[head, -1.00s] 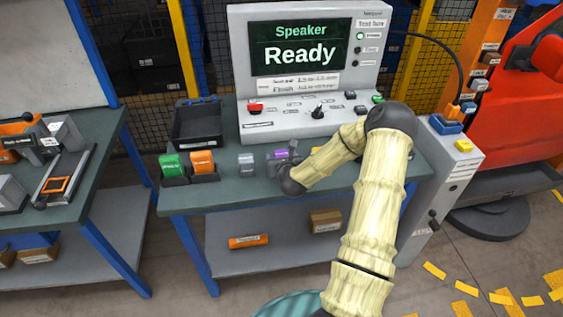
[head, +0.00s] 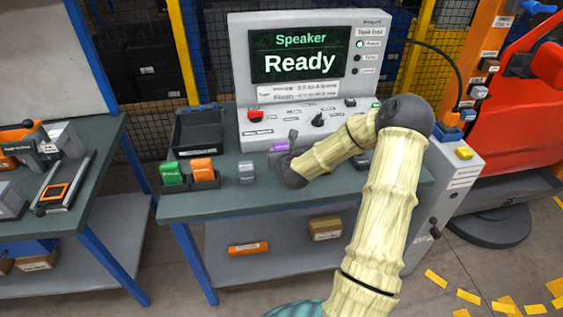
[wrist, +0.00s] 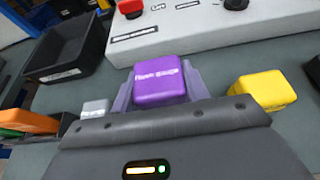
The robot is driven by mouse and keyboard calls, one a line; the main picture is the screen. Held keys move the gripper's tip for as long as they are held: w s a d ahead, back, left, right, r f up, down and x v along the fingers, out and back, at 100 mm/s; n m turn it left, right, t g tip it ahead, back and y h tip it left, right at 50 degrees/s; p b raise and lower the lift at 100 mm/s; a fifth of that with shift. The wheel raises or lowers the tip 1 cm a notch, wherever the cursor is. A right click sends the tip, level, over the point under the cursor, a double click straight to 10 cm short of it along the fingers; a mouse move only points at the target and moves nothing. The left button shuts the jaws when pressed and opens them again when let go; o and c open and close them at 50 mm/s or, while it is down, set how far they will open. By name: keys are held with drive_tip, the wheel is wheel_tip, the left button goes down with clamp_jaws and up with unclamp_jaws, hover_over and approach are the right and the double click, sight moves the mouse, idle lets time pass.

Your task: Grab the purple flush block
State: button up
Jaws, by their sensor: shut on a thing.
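The purple flush block (wrist: 160,80) sits between the fingers of my gripper (wrist: 163,88) in the wrist view, its label facing up. The fingers are shut on it from both sides. In the head view a small part of the purple block (head: 280,146) shows in front of the console, beside my dark gripper (head: 283,158). My arm hides most of the area to its right. I cannot tell whether the block touches the table or hangs just above it.
A yellow block (wrist: 265,91) is close right of my gripper, and a grey block (head: 246,173) is to the left. Green (head: 172,173) and orange (head: 202,168) blocks sit in a dark holder. The console (head: 300,80) and black tray (head: 197,130) stand behind.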

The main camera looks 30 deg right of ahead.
sight(281, 146)
drive_tip(key=shift+r, duration=1.9)
